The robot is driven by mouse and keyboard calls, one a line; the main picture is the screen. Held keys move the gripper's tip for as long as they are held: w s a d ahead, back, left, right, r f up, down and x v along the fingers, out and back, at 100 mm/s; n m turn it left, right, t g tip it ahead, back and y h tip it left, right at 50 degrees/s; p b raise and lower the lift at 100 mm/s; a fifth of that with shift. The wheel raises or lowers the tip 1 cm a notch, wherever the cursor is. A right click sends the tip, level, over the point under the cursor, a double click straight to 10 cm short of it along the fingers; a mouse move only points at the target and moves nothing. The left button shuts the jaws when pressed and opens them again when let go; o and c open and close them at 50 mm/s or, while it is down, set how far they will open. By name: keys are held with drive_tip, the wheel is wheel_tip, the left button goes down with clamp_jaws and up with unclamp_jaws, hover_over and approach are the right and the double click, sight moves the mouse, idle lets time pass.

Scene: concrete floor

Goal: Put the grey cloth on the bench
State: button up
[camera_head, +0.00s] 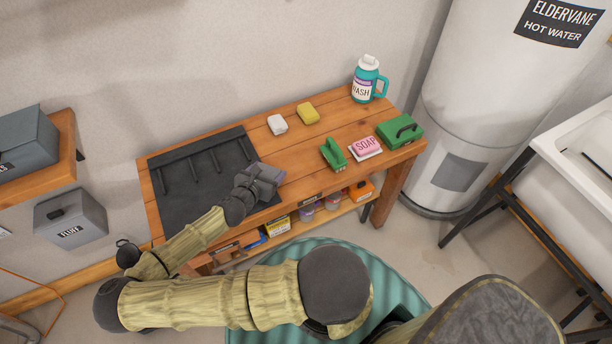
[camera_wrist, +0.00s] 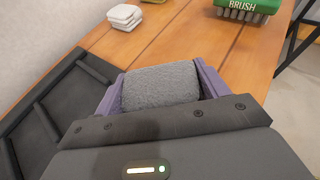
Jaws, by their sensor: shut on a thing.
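The grey cloth (camera_wrist: 160,85) is a fuzzy grey bundle held between the purple fingers of my gripper (camera_wrist: 158,80) in the wrist view. My gripper (camera_head: 268,178) is shut on it over the wooden bench (camera_head: 230,142), near the right edge of the black mat. In the head view my gripper mostly hides the cloth. I cannot tell whether the cloth touches the bench top.
The ribbed black mat (camera_head: 185,205) covers the bench's left part. A white folded cloth (camera_head: 277,124), yellow sponge (camera_head: 308,113), green brush (camera_head: 333,153), pink soap (camera_head: 366,147), green box (camera_head: 400,131) and teal wash bottle (camera_head: 367,82) stand further right. Bare wood lies between.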

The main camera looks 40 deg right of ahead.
drive_tip(key=shift+s+d+f+m+g+h+b, duration=0.15)
drive_tip(key=shift+s+d+m+g+h+b, duration=0.1)
drive_tip(key=shift+s+d+m+g+b, duration=0.5)
drive_tip(key=shift+s+d+f+m+g+h+b, duration=0.2)
drive_tip(key=shift+s+d+m+g+b, duration=0.35)
drive_tip(key=shift+m+g+b, duration=0.4)
drive_tip(key=shift+s+d+r+m+g+b, duration=0.2)
drive_tip(key=shift+d+m+g+b, duration=0.1)
drive_tip(key=shift+d+g+b, duration=0.3)
drive_tip(key=shift+s+d+r+m+g+b, duration=0.1)
drive_tip(key=shift+s+d+m+g+b, duration=0.2)
drive_tip(key=shift+b, duration=0.35)
drive_tip(key=shift+d+r+m+g+b, duration=0.2)
drive_tip(key=shift+d+m+g+b, duration=0.3)
drive_tip(key=shift+d+b, duration=0.3)
drive_tip(key=s+d+r+m+g+b, duration=0.1)
drive_tip(key=d+r+m+g+b, duration=0.2)
drive_tip(key=d+r+b, duration=0.3)
wheel_tip(320, 180, up, 2)
drive_tip(key=shift+s+g+b, duration=0.15)
drive_tip(key=shift+g+b, duration=0.45)
drive_tip(key=shift+b, duration=0.05)
drive_tip(key=shift+d, duration=0.1)
drive_tip(key=shift+f+b, duration=0.6)
drive_tip(key=shift+f, duration=1.9)
